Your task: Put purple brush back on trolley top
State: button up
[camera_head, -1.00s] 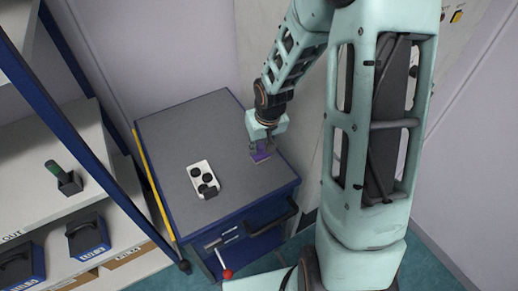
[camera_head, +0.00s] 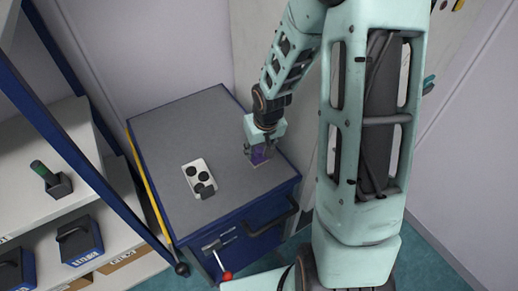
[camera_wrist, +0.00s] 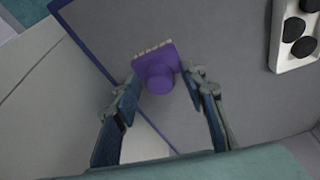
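The purple brush (camera_head: 259,155) is on the grey trolley top (camera_head: 165,135), near its right edge. In the wrist view the brush (camera_wrist: 158,68) shows a round purple handle and a pale row of bristles along its far side. My gripper (camera_head: 260,151) is directly over the brush. In the wrist view my gripper (camera_wrist: 165,90) has its two fingers spread on either side of the brush, with visible gaps. The fingers partly hide the brush in the head view.
Blue-framed shelves (camera_head: 75,150) stand left, holding a green-handled tool (camera_head: 40,169) and blue bins (camera_head: 80,242). A wall is close behind the trolley. The trolley's left top is clear.

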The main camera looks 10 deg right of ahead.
jog(key=shift+r, duration=0.45)
jog(key=p+v, duration=0.2)
jog(key=v, duration=0.9)
jog(key=shift+r+p, duration=0.25)
jog(key=shift+p, duration=0.15)
jog(key=shift+s, duration=0.1)
